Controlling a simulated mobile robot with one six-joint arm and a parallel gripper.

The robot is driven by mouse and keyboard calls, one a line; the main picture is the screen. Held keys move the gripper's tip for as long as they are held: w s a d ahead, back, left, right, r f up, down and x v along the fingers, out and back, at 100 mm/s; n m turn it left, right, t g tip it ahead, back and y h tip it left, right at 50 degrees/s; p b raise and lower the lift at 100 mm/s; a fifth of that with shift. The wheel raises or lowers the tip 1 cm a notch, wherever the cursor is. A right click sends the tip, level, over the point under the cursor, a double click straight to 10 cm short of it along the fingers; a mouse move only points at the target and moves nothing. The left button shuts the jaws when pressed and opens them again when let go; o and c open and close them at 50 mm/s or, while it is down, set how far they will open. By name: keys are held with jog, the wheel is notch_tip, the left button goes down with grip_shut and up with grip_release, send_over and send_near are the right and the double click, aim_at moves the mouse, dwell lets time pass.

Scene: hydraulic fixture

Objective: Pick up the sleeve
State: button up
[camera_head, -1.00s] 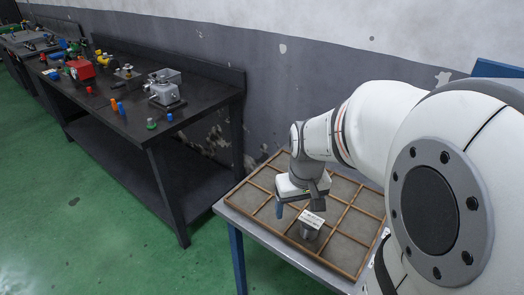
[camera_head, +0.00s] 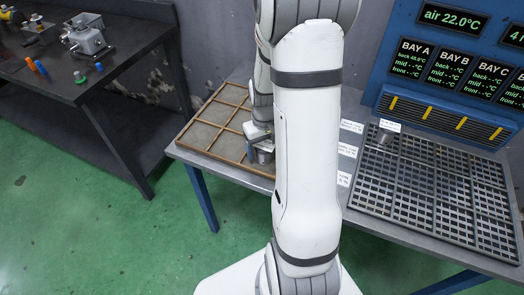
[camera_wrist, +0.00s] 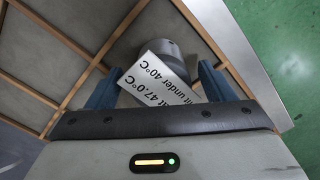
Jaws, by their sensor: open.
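A grey metal sleeve (camera_wrist: 142,52) stands in a compartment of a wood-divided tray (camera_wrist: 92,66). A white label (camera_wrist: 158,82) by the sleeve partly reads "47.0°C" and "under 40°C", and it hides part of the sleeve. My gripper (camera_wrist: 158,70) is open, with one blue finger on each side of the label and near end of the sleeve; I cannot tell whether they touch it. In the head view the sleeve (camera_head: 265,157) shows just below my gripper (camera_head: 258,141), partly hidden by my arm. A second metal cylinder (camera_head: 384,138) with a label stands on a slotted grate.
The grate (camera_head: 440,212) covers the table's right part. Behind it stands a blue panel (camera_head: 382,62) with an air reading of 22.0°C and bay displays. Small white labels (camera_head: 346,150) lie between tray and grate. A dark bench (camera_head: 115,65) with parts stands left.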

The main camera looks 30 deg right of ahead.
jog(key=shift+f, duration=0.45)
jog(key=shift+c, duration=0.2)
jog(key=c, duration=1.3)
